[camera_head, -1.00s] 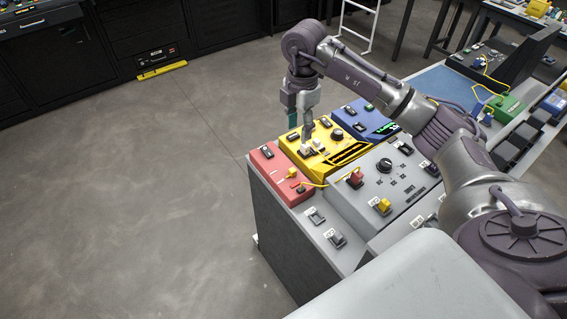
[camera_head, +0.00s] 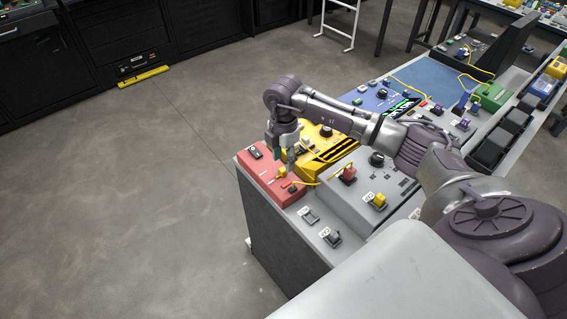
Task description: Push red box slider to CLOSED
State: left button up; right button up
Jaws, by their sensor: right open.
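The red box (camera_head: 251,174) sits at the left end of the bench, with a dark piece near its far edge. A small yellow piece (camera_head: 281,172) shows on its top, just below my fingers. I cannot tell which small part is the slider or read any label. My right gripper (camera_head: 284,164) is open and points down over the far right part of the red box, by its border with the yellow box (camera_head: 322,158). I cannot tell whether it touches anything. My left gripper is not in view.
A grey panel (camera_head: 350,206) with a dark knob and red and yellow plugs is to the right. A yellow cable (camera_head: 325,181) runs from the red box to it. The blue box (camera_head: 378,98) lies behind. Open floor is left of the bench.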

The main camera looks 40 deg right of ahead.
aim_at(284, 169)
jog(key=shift+f, duration=1.7)
grip_shut()
